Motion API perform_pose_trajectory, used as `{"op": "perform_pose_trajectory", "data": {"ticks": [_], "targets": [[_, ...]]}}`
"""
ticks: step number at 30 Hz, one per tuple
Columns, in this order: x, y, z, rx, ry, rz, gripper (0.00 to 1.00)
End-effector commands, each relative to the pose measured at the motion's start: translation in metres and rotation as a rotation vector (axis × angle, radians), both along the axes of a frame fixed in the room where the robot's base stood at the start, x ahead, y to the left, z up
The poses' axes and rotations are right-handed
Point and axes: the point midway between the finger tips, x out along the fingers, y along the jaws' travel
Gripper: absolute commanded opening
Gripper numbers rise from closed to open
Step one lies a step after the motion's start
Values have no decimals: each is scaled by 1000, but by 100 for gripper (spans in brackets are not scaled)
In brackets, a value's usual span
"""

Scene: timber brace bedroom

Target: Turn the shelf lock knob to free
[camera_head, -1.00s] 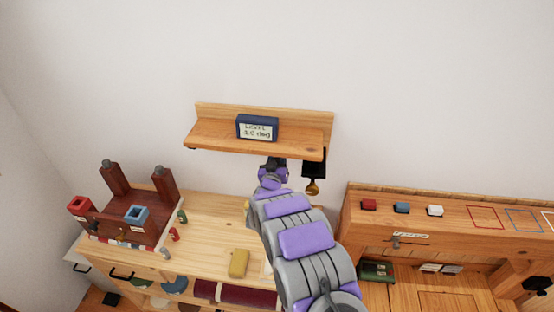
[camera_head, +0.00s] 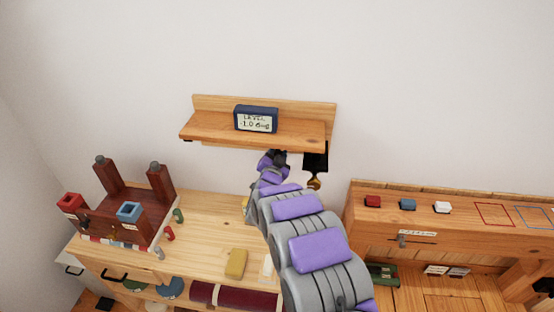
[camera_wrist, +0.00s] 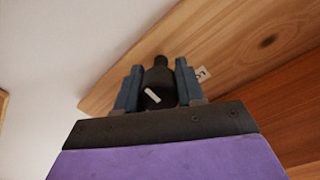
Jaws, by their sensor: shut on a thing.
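The wooden shelf (camera_head: 215,130) is fixed to the wall, and its underside (camera_wrist: 225,62) fills much of the wrist view. The dark shelf lock knob (camera_wrist: 159,78), with a white mark slanting down to the right, sits under the shelf. My gripper (camera_wrist: 157,85) is shut on the knob, one blue-grey finger on each side. In the head view my gripper (camera_head: 279,157) is just below the shelf's front edge, and the knob is hidden there. A small white label (camera_wrist: 203,74) lies right of the fingers, partly covered.
A blue level display (camera_head: 256,119) reading about -1.0 deg stands on the shelf. A black bracket with a brass knob (camera_head: 314,184) hangs right of my gripper. A workbench (camera_head: 215,218) stands below, and a wooden desk (camera_head: 365,228) with coloured blocks is at right.

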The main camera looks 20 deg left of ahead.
Motion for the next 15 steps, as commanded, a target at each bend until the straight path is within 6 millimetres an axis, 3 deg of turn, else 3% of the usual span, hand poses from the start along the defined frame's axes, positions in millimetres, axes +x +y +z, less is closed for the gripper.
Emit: {"op": "perform_pose_trajectory", "data": {"ticks": [15], "targets": [[0,-1,-6,433,106,0,7]]}}
